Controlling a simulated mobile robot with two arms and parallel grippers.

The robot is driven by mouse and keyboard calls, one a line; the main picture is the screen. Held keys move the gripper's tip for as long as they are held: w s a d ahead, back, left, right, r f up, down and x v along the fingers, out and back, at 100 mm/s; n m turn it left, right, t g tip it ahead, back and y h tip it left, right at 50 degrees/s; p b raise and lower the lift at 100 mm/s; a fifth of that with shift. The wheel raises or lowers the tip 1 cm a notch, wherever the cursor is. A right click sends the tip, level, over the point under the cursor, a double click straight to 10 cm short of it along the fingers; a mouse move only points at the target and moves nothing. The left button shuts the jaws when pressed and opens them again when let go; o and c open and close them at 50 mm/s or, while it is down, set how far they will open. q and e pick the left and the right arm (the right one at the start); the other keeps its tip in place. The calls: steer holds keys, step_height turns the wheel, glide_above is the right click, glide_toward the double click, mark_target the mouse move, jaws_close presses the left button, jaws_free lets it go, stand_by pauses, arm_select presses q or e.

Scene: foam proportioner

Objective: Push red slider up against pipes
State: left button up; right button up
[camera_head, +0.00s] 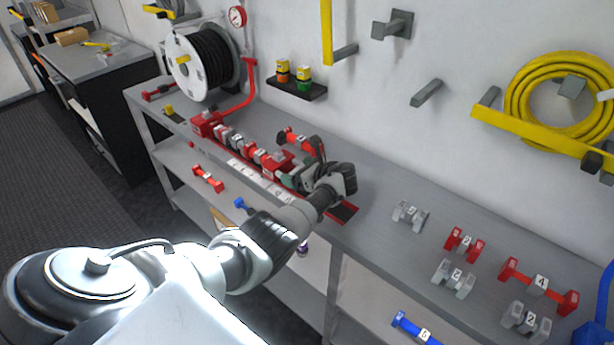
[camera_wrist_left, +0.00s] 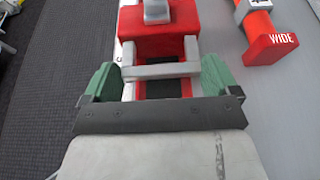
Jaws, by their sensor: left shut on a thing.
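The red slider (camera_head: 276,162) is a red block on the red rail of the bench fixture, at the right end of the row of pipes (camera_head: 238,145). In the left wrist view the red slider (camera_wrist_left: 160,42) has a grey knob on top and a grey bar behind it. My left gripper (camera_head: 292,182) is at its near right side. Its green fingers (camera_wrist_left: 158,72) stand on either side of the slider's rear part, shut on it. Whether a small gap separates slider and pipes is hard to see. My right gripper is not in view.
A red end block (camera_head: 206,123) closes the rail's left end. A red pipe marked WIDE (camera_wrist_left: 270,38) lies beside the rail. Loose grey pipes (camera_head: 410,213) and red pipes (camera_head: 464,243) lie to the right. A hose reel (camera_head: 200,65) stands at the back left.

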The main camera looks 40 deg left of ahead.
arm_select(q)
steer(key=shift+w+a+r, duration=0.1)
steer(key=shift+a+r, duration=0.25)
steer(key=shift+a, duration=0.05)
steer(key=o, duration=1)
steer(key=shift+a+f, duration=0.3)
steer(key=shift+a, duration=0.1)
steer(key=w+v, duration=0.1)
steer(key=v, duration=0.9)
steer(key=shift+s+d, duration=0.35)
steer(key=shift+s, duration=0.15)
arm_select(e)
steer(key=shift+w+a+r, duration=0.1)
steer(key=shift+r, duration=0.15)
arm_select(q)
steer(key=shift+r, duration=0.1)
